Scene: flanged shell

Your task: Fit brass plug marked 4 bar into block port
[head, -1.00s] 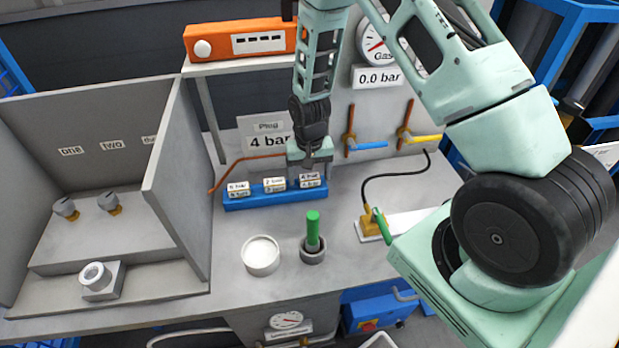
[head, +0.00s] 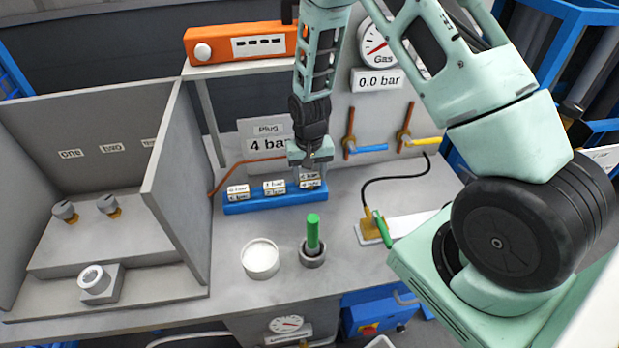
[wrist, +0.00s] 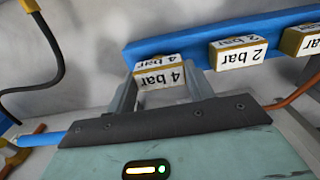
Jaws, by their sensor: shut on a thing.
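My gripper (head: 311,172) is shut on the brass plug marked 4 bar (wrist: 159,75), at the right end of the blue rack (head: 262,203). In the wrist view a finger stands on each side of the plug, whose white label faces the camera. I cannot tell whether its lower part is clear of the rack. Plugs marked 2 bar (wrist: 237,53) and another value stand further along the rack. The grey block (head: 99,286) with a round, light-rimmed port (head: 93,278) sits at the front left of the bench, apart from my gripper.
A grey partition (head: 176,185) stands between rack and block. A white round dish (head: 260,258) and a green peg (head: 313,233) in a grey holder stand in front of the rack. A sign (head: 267,143) reads Plug 4 bar. A black cable (head: 366,190) lies to the right.

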